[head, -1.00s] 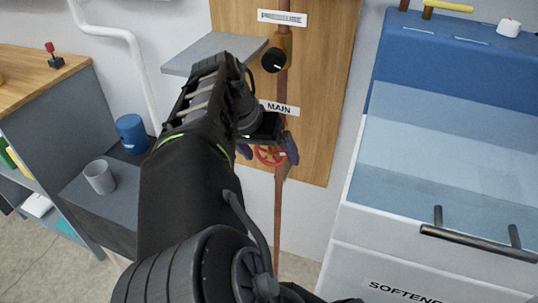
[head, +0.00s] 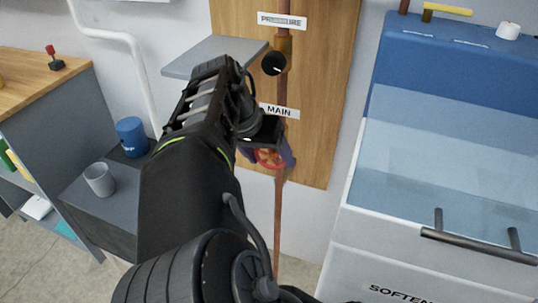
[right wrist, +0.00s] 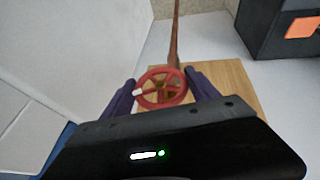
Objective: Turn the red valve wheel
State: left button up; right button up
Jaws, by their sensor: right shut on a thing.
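The red valve wheel (head: 270,158) sits on a vertical copper pipe below the MAIN label (head: 279,110). My right gripper (head: 268,156) has its two purple fingers on either side of the wheel, shut on its rim. In the right wrist view the wheel (right wrist: 161,88) lies between the fingertips of the right gripper (right wrist: 161,86), with a white mark on its left rim. My arm and the gripper's body hide part of the wheel in the head view. My left gripper is in neither view.
A wooden board (head: 325,110) backs the pipe. A pressure gauge (head: 274,64) is above the wheel, and a grey shelf (head: 205,55) juts out at its upper left. A white softener cabinet (head: 400,255) with a blue top stands to the right. A grey cup (head: 99,180) is at the left.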

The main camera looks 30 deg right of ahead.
jog(key=shift+f+m+t+y+b, duration=0.15)
jog(key=shift+t+y+b, duration=0.4)
jog(key=shift+b, duration=0.5)
jog(key=shift+f+m+t+y+b, duration=0.15)
jog(key=shift+t+y+b, duration=0.2)
jog(key=shift+t+b, duration=0.55)
jog(key=shift+r+t+y+b, duration=0.3)
jog(key=shift+t+y+b, duration=0.1)
jog(key=shift+t+b, duration=0.2)
jog(key=o, duration=1.4)
jog(key=shift+c, duration=0.2)
jog(key=p+v, duration=0.2)
jog(key=v, duration=0.6)
jog(key=shift+p, duration=0.4)
